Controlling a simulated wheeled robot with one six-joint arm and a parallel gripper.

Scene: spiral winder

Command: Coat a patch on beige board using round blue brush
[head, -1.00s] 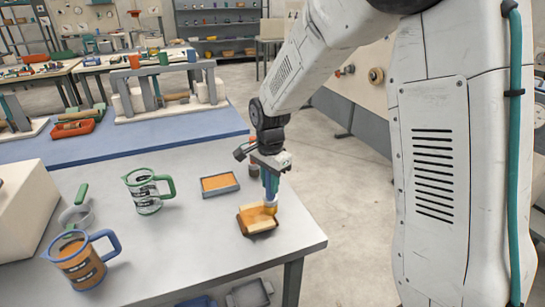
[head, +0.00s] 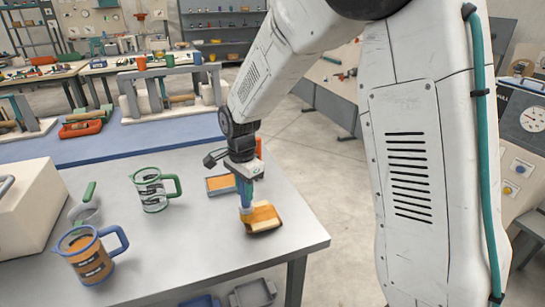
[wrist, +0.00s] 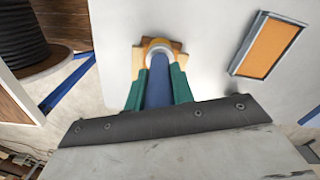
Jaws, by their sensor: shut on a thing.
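The round blue brush (head: 245,192) stands upright in my gripper (head: 243,178), its bristle end down at the left end of the beige board (head: 266,222). The board's top shows an orange area and a paler edge. In the wrist view the blue handle (wrist: 158,82) runs between the green fingers of my gripper (wrist: 158,88), which are shut on it. The yellowish brush head covers the middle of the board (wrist: 137,62) there. I cannot tell whether the bristles press on the board.
A shallow grey tray of orange coating (head: 219,184) lies behind the board. A beige box (head: 28,212) is at the far left. The table's front right is clear.

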